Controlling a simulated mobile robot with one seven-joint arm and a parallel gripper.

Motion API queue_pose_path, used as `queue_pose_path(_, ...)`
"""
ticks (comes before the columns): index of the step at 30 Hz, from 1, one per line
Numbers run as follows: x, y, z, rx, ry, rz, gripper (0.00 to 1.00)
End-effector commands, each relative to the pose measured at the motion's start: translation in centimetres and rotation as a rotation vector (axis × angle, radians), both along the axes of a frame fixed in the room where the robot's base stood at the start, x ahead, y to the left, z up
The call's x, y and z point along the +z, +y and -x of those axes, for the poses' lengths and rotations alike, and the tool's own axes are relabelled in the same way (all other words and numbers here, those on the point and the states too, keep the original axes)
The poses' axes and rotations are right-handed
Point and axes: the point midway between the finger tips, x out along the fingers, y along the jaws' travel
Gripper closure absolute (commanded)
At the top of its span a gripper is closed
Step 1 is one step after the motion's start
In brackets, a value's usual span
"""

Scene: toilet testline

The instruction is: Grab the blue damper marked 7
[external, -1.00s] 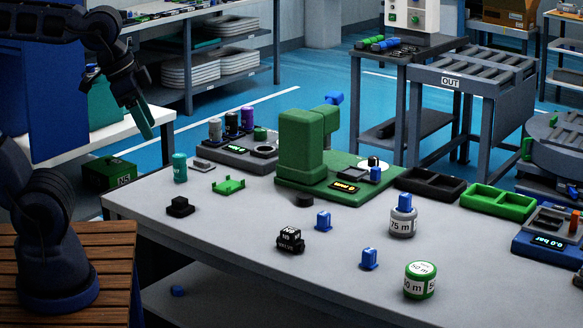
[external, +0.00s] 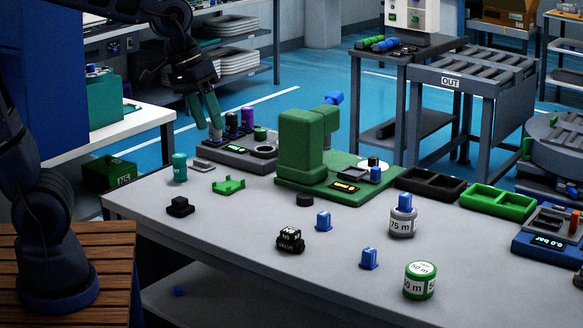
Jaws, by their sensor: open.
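Two small blue pieces stand on the grey worktable: one near the middle (external: 323,220) and one nearer the front (external: 368,259). They look like dampers, but no 7 is readable on either. Another small blue item (external: 178,291) lies low under the table at the left. My gripper (external: 206,118), with teal fingers, is open and empty. It points down in the air near the table's back left, well left of and apart from the blue pieces on the table.
A black block (external: 290,240) with white lettering, a grey 75 m can (external: 402,222) with a blue top and a green-and-white can (external: 420,280) stand near the blue pieces. A green machine (external: 301,145) rises behind. The table's front left (external: 225,230) is clear.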

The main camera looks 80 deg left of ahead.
Motion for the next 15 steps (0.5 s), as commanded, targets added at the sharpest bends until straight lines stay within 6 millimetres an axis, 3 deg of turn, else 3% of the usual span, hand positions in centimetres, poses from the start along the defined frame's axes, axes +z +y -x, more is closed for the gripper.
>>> queue_pose_path(15,-4.7,3.0,-13.1,0.514,0.134,0.257,0.49)
